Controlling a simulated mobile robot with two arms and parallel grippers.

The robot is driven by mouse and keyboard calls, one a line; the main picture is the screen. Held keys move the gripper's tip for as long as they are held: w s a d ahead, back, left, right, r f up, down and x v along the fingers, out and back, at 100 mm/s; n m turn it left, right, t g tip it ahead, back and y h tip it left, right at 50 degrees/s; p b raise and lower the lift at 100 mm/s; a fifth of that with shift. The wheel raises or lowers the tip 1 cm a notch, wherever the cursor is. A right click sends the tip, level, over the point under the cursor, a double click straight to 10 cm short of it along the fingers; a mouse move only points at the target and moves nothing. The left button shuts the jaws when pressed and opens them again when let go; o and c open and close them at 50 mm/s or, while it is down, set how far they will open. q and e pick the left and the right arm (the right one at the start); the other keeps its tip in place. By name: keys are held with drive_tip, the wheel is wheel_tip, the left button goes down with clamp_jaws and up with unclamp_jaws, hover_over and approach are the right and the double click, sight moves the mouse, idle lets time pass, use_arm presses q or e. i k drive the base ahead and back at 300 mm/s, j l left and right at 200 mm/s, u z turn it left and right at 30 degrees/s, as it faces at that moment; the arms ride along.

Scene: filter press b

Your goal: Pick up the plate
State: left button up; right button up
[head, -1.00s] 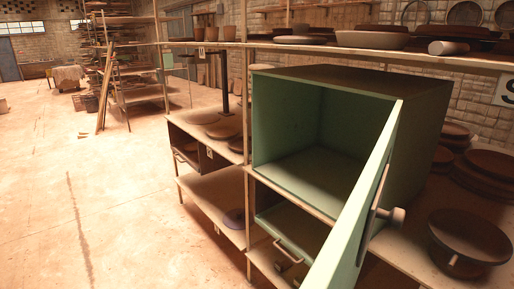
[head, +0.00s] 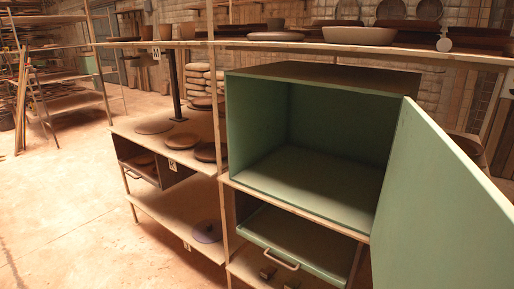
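Several round plates are in the head view, and I cannot tell which one the task means. A bluish-purple plate (head: 207,231) lies on the lower shelf, left of the cabinet and partly behind a post. Flat brown plates, one of them nearer the back (head: 155,127), one in the middle (head: 182,141) and one by the post (head: 208,152), lie on the middle shelf. The green cabinet (head: 257,122) stands open, and its visible interior is empty. Neither of my grippers is in view.
The cabinet's open green door (head: 440,190) stands out at the right and hides what is behind it. An open drawer with a handle (head: 281,259) is below the cabinet. A pale dish (head: 360,35) sits on the top shelf. The floor (head: 70,210) at left is clear.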

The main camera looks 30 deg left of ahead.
sight(205, 153)
drive_tip(key=i+j+z, duration=0.1)
drive_tip(key=j+z, duration=0.3)
drive_tip(key=j, duration=0.35)
drive_tip(key=j+z, duration=0.45)
drive_tip(key=j, duration=0.25)
drive_tip(key=k+j+z, duration=0.15)
drive_tip(key=j+z, duration=0.25)
drive_tip(key=j, duration=0.35)
